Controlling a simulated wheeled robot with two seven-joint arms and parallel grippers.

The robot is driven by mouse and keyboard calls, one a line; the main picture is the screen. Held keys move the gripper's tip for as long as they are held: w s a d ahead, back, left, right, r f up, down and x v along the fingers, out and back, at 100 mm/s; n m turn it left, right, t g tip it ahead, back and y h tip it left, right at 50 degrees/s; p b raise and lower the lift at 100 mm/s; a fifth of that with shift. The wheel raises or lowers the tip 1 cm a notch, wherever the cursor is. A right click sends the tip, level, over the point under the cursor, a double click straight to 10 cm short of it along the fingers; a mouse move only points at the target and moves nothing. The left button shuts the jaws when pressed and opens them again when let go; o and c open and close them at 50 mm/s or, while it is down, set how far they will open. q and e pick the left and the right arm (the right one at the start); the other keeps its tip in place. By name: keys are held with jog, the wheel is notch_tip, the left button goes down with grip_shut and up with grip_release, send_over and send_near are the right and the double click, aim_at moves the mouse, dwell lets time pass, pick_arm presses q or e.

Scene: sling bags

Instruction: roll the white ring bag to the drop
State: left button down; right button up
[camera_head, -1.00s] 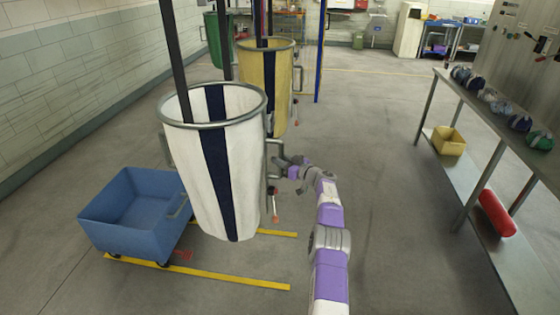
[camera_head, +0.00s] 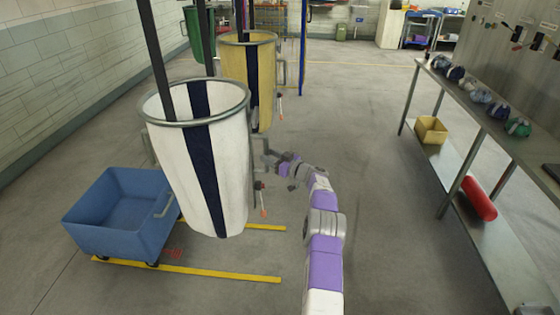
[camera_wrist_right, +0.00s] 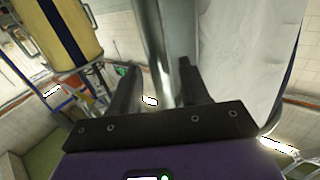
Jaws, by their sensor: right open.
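The white ring bag (camera_head: 170,150), with a dark blue stripe and a grey metal ring (camera_head: 200,122) at its top, hangs left of centre in the head view. It also fills the right of the right wrist view (camera_wrist_right: 245,50). My right gripper (camera_head: 268,158) is at the bag's right side, by its handle. In the right wrist view my open fingers (camera_wrist_right: 160,72) stand on either side of a grey metal bar (camera_wrist_right: 155,30) beside the white cloth. I cannot tell whether they touch it. My left gripper is not in view.
A blue wheeled cart (camera_head: 120,215) stands left of the bag, by yellow floor lines (camera_head: 200,271). A yellow bag (camera_head: 235,65) and a green bag (camera_head: 200,35) hang behind. A steel table (camera_head: 470,98) stands at right. The floor between is free.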

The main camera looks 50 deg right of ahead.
jog(key=shift+s+a, duration=0.1)
jog(key=shift+s, duration=2.5)
